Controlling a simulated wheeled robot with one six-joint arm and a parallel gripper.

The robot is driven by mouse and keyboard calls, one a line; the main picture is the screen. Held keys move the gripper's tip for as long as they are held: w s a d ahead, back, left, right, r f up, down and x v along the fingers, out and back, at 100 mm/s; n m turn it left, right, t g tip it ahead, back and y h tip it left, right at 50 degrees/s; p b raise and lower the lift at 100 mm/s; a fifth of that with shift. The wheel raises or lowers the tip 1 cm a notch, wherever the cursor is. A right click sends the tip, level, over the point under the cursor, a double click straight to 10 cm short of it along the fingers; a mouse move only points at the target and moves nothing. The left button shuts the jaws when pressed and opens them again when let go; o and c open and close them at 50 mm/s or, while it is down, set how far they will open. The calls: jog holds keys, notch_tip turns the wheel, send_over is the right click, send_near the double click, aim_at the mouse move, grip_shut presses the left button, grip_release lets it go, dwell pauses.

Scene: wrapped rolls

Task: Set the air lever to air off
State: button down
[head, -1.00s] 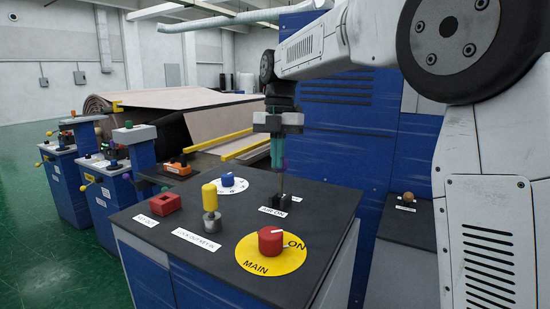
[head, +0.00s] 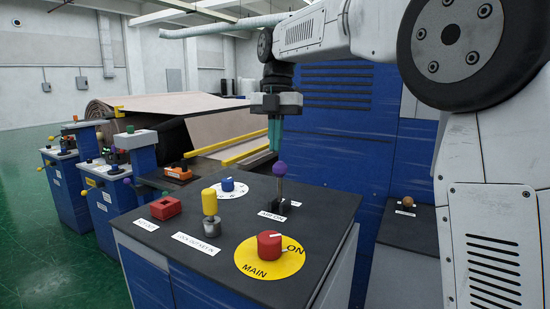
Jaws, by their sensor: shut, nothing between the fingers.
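The air lever has a purple ball knob (head: 280,169) on a thin metal stem, rising from a small dark base on the black console top. It stands nearly upright. A white label (head: 272,216) reading "AIR ON" lies in front of its base. A second white label (head: 295,203), too small to read, shows behind the base to the right. My gripper (head: 274,150) points down with its teal fingers shut and empty. Its tips are just above and left of the knob in the picture, apparently clear of it.
The same console top (head: 190,258) carries a red main switch (head: 269,244) on a yellow disc, a yellow-capped post (head: 209,201), a red block (head: 165,208) and a blue knob (head: 228,184) on a white dial. A tall blue cabinet (head: 345,135) stands behind. A large wrapped roll (head: 150,103) lies further back.

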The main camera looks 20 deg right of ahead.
jog(key=shift+w+d+r, duration=0.25)
jog(key=shift+r, duration=0.35)
jog(key=shift+w+d+r, duration=0.2)
jog(key=shift+w+r, duration=0.1)
jog(key=shift+r, duration=0.3)
jog(key=shift+w+d+r, duration=0.25)
jog(key=shift+r, duration=0.35)
notch_tip(320, 180, down, 4)
jog(key=m, duration=0.6)
jog(key=shift+w+d+m, duration=0.1)
jog(key=shift+m, duration=0.3)
jog(key=s+d+f+m+t, duration=0.1)
jog(key=s+f+m, duration=0.4)
jog(key=s, duration=0.7)
jog(key=s+d+f+m+t, duration=0.1)
jog(key=s+d+f+m, duration=0.1)
jog(key=s+f+m, duration=0.4)
jog(key=s+d+f+m+t+h, duration=0.1)
jog(key=s+f+m, duration=0.4)
jog(key=s+m, duration=0.5)
jog(key=s+d, duration=0.1)
jog(key=s, duration=0.6)
jog(key=shift+s+f+m, duration=0.3)
jog(key=shift+f, duration=0.05)
